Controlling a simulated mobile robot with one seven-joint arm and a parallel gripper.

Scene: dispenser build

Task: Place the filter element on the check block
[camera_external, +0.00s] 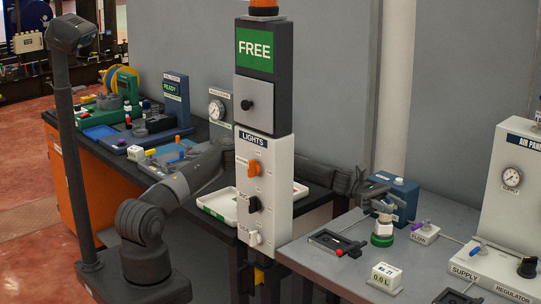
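My gripper (382,206) is at the right workbench, at the end of my arm, which passes behind the lights panel. It is directly above a small pale cylindrical part (384,224), which may be the filter element. That part stands over a round green base (381,240). The fingers are small and dark here, so I cannot tell whether they are shut on the pale part or only over it. I cannot make out for certain which thing is the check block.
The lights panel (264,190) hides part of my arm. A black fixture (338,243), a white 0.0 L readout (385,277), a blue box (398,197) and the air panel (510,190) surround the gripper. A white tray (216,205) lies on the left bench.

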